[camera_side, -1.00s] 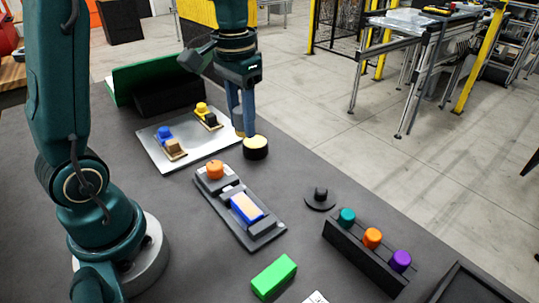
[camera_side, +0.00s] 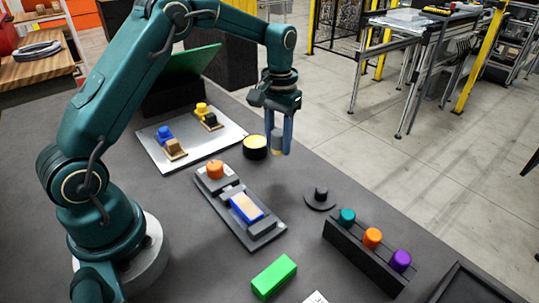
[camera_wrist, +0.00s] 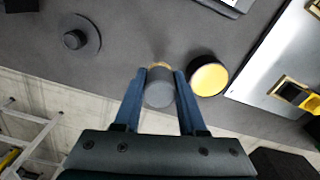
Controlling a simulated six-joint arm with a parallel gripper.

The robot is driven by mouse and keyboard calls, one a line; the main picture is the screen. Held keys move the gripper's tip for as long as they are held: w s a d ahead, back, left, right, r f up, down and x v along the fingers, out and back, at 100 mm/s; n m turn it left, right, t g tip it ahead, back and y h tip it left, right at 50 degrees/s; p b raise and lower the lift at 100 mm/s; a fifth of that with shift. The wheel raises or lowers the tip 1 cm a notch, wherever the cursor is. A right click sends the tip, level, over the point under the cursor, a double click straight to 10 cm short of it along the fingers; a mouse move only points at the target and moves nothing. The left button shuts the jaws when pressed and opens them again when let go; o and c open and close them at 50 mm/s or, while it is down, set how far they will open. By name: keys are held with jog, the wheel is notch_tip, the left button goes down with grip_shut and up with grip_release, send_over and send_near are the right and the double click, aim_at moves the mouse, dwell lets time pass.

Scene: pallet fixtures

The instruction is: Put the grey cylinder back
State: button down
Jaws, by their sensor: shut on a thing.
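My gripper (camera_side: 278,148) is shut on the grey cylinder (camera_side: 278,137), which has a tan band at its lower end. It holds the cylinder upright above the dark table, near the table's far right edge. In the wrist view the grey cylinder (camera_wrist: 160,94) sits between the two blue fingers of my gripper (camera_wrist: 160,82). A round black holder with a yellow top (camera_side: 255,146) stands just left of the gripper in the side view. It shows right of the fingers in the wrist view (camera_wrist: 208,77), apart from the cylinder.
A black disc with a knob (camera_side: 320,198) lies nearer the front. A black rack (camera_side: 362,258) holds teal, orange and purple cylinders. A dark fixture (camera_side: 234,222) carries an orange knob and a blue block. A silver plate (camera_side: 155,145), a green block (camera_side: 274,276) and a green panel (camera_side: 185,63) also show.

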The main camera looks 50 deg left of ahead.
aim_at(282, 169)
jog(key=shift+w+d+f, duration=0.3)
jog(key=shift+d+f, duration=0.15)
jog(key=shift+d, duration=0.1)
jog(key=shift+f, duration=1.9)
jog(key=shift+f, duration=0.1)
jog(key=shift+c, duration=2.4)
grip_release()
